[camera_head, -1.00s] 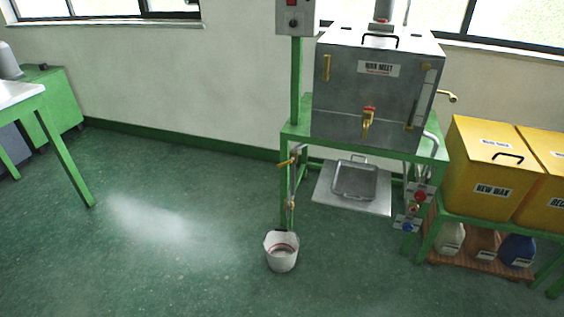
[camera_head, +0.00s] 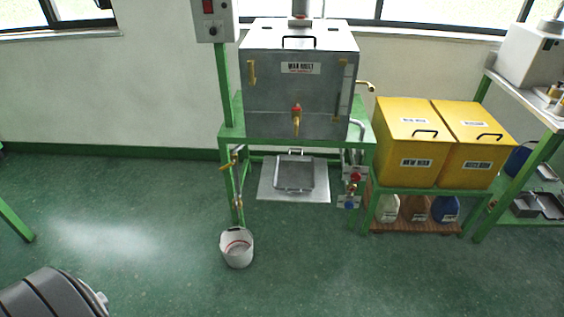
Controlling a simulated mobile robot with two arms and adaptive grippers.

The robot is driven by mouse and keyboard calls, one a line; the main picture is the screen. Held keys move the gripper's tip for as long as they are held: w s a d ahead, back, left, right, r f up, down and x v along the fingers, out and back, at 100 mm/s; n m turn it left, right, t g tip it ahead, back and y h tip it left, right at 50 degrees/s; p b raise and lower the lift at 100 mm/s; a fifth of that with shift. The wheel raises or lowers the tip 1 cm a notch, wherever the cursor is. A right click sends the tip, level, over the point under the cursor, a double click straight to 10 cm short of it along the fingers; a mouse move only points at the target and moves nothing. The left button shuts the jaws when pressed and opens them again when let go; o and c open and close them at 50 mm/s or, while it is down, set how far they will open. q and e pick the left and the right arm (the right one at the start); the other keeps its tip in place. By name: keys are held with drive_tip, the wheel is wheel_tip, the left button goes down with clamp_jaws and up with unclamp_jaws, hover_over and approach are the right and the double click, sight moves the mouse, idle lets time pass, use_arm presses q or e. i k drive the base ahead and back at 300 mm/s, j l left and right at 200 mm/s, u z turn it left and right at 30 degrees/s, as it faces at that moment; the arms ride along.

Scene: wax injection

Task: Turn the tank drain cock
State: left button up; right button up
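A grey metal wax melt tank (camera_head: 299,92) stands on a green frame. A brass cock with a red top (camera_head: 296,119) sticks out of the tank's front face, low in the middle. A second valve with a brass handle (camera_head: 230,160) sits on a thin pipe at the frame's left leg, above a white bucket (camera_head: 237,249) on the floor. I cannot tell which of the two is the drain cock. Neither gripper is in view. A dark grey ribbed part of my arm shows at the bottom left, far from the tank.
A control box (camera_head: 213,20) is on a post left of the tank. Two yellow bins (camera_head: 407,143) stand on a green rack at right, with several bottles below. A metal tray (camera_head: 294,173) lies on a plate under the tank.

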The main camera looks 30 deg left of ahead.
sight(230, 164)
drive_tip(key=i+j+z, duration=0.1)
drive_tip(key=j+z, duration=0.2)
drive_tip(key=j, duration=0.3)
drive_tip(key=j+z, duration=0.3)
drive_tip(key=j, duration=0.3)
drive_tip(key=j+z, duration=0.25)
drive_tip(key=j, duration=0.35)
drive_tip(key=j+z, duration=0.3)
drive_tip(key=j, duration=0.3)
drive_tip(key=k+j+z, duration=0.3)
drive_tip(key=j, duration=0.25)
drive_tip(key=i+j, duration=0.05)
drive_tip(key=i, duration=0.05)
